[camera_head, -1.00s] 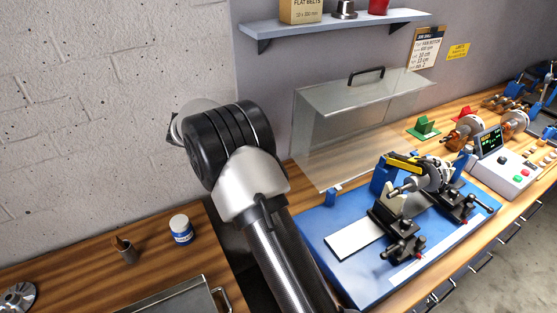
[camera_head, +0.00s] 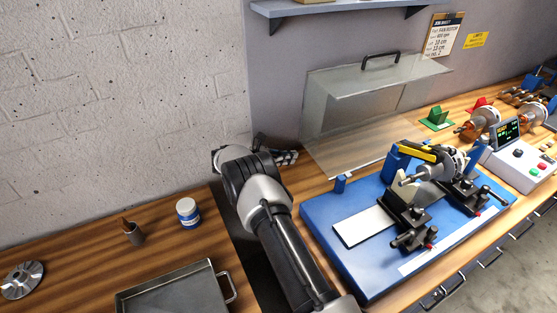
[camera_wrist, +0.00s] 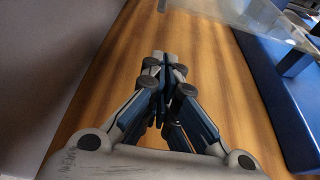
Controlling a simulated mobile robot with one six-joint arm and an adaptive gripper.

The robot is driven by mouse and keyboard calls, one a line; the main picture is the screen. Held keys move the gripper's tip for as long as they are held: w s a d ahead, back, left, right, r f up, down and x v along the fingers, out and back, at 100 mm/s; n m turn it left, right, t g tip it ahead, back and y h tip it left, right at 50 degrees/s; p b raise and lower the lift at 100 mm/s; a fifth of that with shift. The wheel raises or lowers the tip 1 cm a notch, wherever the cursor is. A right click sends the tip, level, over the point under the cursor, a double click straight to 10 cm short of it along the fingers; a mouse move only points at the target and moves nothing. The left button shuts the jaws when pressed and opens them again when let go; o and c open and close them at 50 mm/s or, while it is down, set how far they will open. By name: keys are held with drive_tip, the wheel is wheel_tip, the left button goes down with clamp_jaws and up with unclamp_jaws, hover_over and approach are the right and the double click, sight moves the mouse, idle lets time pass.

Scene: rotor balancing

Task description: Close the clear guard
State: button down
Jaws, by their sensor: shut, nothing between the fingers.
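The clear guard (camera_head: 345,110) is a transparent box-like cover with a black handle (camera_head: 380,60) on its top. It is raised and tilted back behind the blue balancing base (camera_head: 335,215). A clear edge of it also shows at the top right of the wrist view (camera_wrist: 245,14). My gripper (camera_head: 292,156) is at the left of the guard, low near the wall, partly hidden behind my arm. In the wrist view, its fingers (camera_wrist: 165,62) are together and empty above the wooden bench top, left of the blue base (camera_wrist: 275,100).
The balancing stand carries a rotor (camera_head: 445,160) with black clamps (camera_head: 410,215). A control box (camera_head: 525,165) stands to the right. A shelf (camera_head: 340,12) hangs above the guard. A jar (camera_head: 188,213), a small cup (camera_head: 132,232) and a metal tray (camera_head: 175,290) are on the left bench.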

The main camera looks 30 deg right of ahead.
drive_tip(key=d, duration=0.2)
drive_tip(key=shift+d+b, duration=0.3)
drive_tip(key=shift+d, duration=0.05)
wheel_tip(320, 180, up, 2)
drive_tip(key=shift+s+a+r, duration=0.15)
drive_tip(key=shift+r, duration=0.4)
drive_tip(key=shift+r, duration=0.1)
